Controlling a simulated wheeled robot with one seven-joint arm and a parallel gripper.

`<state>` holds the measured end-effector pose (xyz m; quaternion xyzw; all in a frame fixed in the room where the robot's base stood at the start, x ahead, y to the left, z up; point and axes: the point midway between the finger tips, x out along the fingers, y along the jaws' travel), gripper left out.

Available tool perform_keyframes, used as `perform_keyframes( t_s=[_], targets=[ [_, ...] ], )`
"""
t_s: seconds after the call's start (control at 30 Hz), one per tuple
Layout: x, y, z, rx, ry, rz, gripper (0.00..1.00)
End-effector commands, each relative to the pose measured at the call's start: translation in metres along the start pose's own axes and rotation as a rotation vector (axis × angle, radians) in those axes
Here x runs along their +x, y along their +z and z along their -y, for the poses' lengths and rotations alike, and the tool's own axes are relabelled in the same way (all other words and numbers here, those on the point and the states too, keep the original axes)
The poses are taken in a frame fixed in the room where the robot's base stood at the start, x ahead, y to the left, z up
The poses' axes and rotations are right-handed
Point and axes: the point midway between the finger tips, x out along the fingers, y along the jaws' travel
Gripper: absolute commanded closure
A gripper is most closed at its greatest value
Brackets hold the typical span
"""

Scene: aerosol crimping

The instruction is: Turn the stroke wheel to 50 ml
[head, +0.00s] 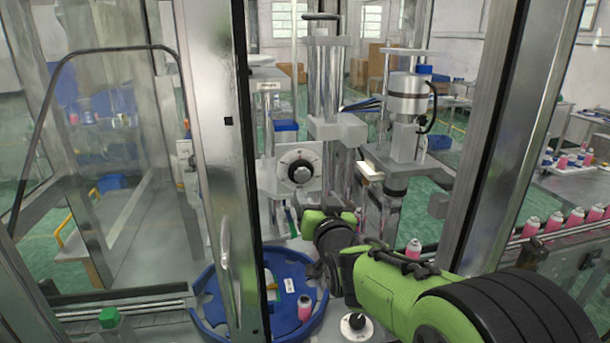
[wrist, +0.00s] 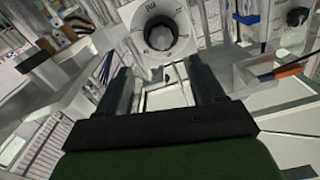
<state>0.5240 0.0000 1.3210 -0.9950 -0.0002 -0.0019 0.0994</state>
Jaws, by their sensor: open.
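The stroke wheel (head: 299,172) is a black knob on a round white dial, set on a pale plate inside the machine frame. In the wrist view the stroke wheel (wrist: 161,33) is at the top centre, beyond the fingertips. Its scale marks are too small to read for a value. My gripper (wrist: 162,80) is open and empty, its two dark fingers pointing toward the dial from below, apart from it. In the head view my green arm reaches in from the lower right and ends below and right of the dial; the fingers are hard to make out there.
A blue round table (head: 213,325) with a pink can (head: 304,308) stands below the dial. A steel post and door frame (head: 220,150) stand left of it. A small black knob (head: 356,321) is near my arm. Several pink cans line the conveyor (head: 525,243) at right.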

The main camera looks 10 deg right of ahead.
Motion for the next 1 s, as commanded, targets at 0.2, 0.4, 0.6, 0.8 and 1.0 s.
perform_keyframes(
  t_s=[0.2,0.4,0.6,0.8,1.0],
  targets=[
    [0.057,-0.003,0.001,0.0,0.001,0.002,0.32],
    [0.092,-0.003,0.001,0.0,0.0,0.001,0.32],
    [0.101,-0.001,0.0,-0.002,0.0,0.002,0.32],
    [0.1,-0.001,0.0,-0.002,0.0,0.002,0.4],
    [0.1,-0.001,0.0,-0.001,0.0,0.001,0.71]
  ],
)
